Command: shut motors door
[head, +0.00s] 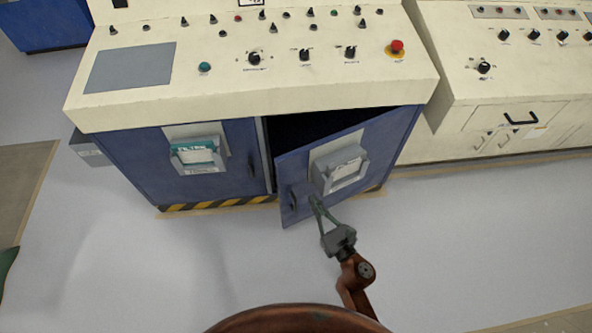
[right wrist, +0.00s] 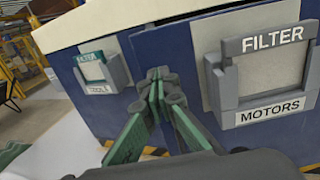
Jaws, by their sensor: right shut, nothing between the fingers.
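The motors door (head: 360,140) is the blue right-hand door of the cabinet under the console. It stands ajar, its left edge swung out and a dark gap above and behind it. In the right wrist view its label holder (right wrist: 262,112) reads FILTER and MOTORS. My right gripper (head: 314,200) is shut and empty, its tips at the front of the door beside the handle (head: 300,196), near the free edge. The gripper (right wrist: 158,78) also shows in the right wrist view, overlapping the door. Whether it touches is unclear. My left gripper is not seen.
The left cabinet door (head: 210,170) is closed, with its own label holder. The cream console top (head: 240,90) overhangs both doors. A cream cabinet (head: 500,120) stands to the right. The grey floor (head: 160,270) in front is clear.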

